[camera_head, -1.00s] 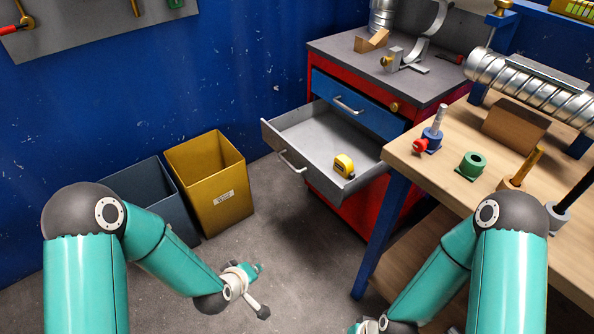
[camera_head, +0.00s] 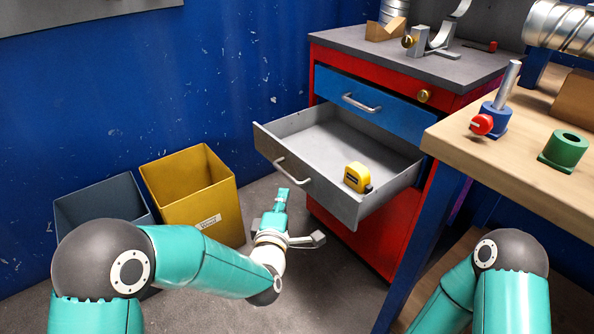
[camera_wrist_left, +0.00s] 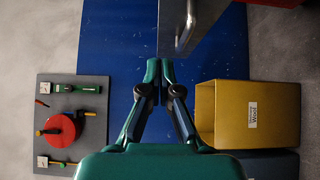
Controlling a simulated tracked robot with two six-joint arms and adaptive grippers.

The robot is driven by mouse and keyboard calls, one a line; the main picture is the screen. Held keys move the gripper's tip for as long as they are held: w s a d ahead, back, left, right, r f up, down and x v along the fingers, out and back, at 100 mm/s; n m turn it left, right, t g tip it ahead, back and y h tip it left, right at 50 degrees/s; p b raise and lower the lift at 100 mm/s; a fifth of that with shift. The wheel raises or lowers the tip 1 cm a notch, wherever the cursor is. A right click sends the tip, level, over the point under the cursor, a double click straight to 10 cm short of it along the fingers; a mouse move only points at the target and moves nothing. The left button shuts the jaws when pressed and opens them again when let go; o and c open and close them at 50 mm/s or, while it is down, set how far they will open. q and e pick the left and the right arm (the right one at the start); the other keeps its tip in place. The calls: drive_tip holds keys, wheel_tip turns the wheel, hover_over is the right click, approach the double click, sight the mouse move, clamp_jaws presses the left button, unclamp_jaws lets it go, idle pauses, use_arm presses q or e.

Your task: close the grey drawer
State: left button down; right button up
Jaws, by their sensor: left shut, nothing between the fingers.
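The grey drawer (camera_head: 330,207) stands pulled out of the red cabinet, under a blue drawer, with a bar handle (camera_head: 291,171) on its front. A yellow tape measure (camera_head: 357,177) lies inside it. My left gripper (camera_head: 283,192) is shut and empty, in front of the drawer front and below the handle in the picture. I cannot tell if it touches the drawer. In the left wrist view the shut fingertips (camera_wrist_left: 160,66) lie just below and left of the drawer's grey front (camera_wrist_left: 203,22). My right gripper is out of view; only its arm shows at bottom right.
A yellow bin (camera_head: 190,190) and a dark grey-blue bin (camera_head: 98,203) stand left of the drawer by the blue wall. The workbench (camera_head: 470,125) with its blue leg stands close on the right. Bare floor lies below the drawer.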

use_arm(q)
approach(300, 159)
drive_tip(key=w, duration=0.1)
drive_tip(key=w+a, duration=0.1)
drive_tip(key=w, duration=0.1)
drive_tip(key=w+a+b, duration=0.1)
drive_tip(key=shift+w, duration=0.2)
drive_tip(key=shift+w+d, duration=0.3)
drive_tip(key=shift+d, duration=0.2)
drive_tip(key=shift+w+d, duration=0.3)
drive_tip(key=shift+d, duration=0.25)
drive_tip(key=shift+w+d, duration=0.35)
drive_tip(key=shift+d, duration=0.15)
